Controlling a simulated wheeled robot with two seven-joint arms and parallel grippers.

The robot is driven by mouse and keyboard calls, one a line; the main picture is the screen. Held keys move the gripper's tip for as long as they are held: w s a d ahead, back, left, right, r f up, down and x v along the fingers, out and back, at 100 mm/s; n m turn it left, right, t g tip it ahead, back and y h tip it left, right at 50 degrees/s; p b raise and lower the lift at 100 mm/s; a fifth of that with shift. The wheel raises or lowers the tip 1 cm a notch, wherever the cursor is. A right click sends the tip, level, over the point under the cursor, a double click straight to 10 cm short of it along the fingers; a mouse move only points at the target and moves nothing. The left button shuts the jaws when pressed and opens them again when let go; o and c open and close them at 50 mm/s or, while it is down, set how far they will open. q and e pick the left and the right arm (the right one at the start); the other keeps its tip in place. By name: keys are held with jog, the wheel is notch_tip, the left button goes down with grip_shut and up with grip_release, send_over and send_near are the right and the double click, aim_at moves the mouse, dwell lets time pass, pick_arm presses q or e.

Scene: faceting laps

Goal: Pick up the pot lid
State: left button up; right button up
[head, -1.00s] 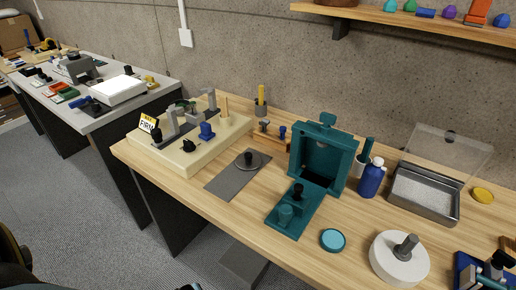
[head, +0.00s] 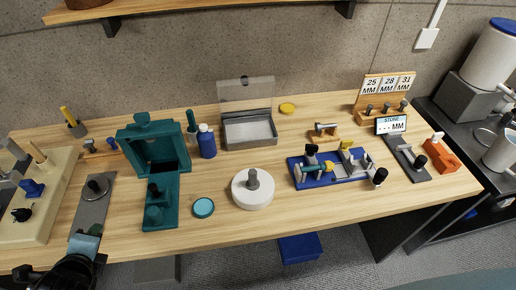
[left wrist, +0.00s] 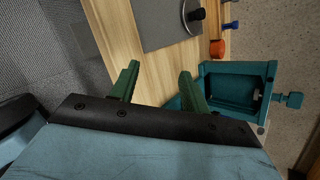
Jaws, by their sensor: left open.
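A round grey disc with a dark upright knob (head: 97,187), which looks like the pot lid, lies on a flat grey plate (head: 90,216) at the left of the wooden bench. Its knob end shows at the top of the left wrist view (left wrist: 195,14). My left gripper (head: 84,248) is at the bench's front edge, just in front of the plate. In the left wrist view its two green fingers (left wrist: 158,86) are apart, with nothing between them. The fingers are short of the disc. My right gripper is out of view.
A teal hinged press (head: 160,190) stands right of the plate, with a teal disc (head: 204,208) and a white wheel (head: 252,190) beyond. A cream base with tools (head: 45,205) is on the left. A shelf (head: 200,8) hangs above.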

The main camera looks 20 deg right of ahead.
pick_arm(q)
jog(key=w+a+m+t, duration=0.1)
jog(key=w+m, duration=0.1)
jog(key=m, duration=0.1)
jog(key=w+a+r+m+t, duration=0.1)
jog(key=w+m, duration=0.1)
jog(key=m, duration=0.2)
jog(key=w+a+r+m, duration=0.1)
jog(key=w+m, duration=0.1)
jog(key=m, duration=0.2)
jog(key=shift+a+r+t+h, duration=0.1)
jog(key=shift+r+t+h, duration=0.2)
jog(key=shift+t, duration=0.1)
jog(key=b, duration=0.2)
send_near(91, 184)
jog(key=shift+w+f+m, duration=0.3)
jog(key=shift+w+f, duration=0.3)
jog(key=shift+w, duration=0.1)
jog(key=shift+r+b+x, duration=0.1)
jog(key=shift+b+x, duration=0.15)
jog(key=shift+x, duration=1.3)
jog(key=shift+r+b+x, duration=0.15)
jog(key=shift+b+x, duration=0.1)
jog(key=shift+x, duration=1.3)
jog(key=shift+w+a, duration=0.1)
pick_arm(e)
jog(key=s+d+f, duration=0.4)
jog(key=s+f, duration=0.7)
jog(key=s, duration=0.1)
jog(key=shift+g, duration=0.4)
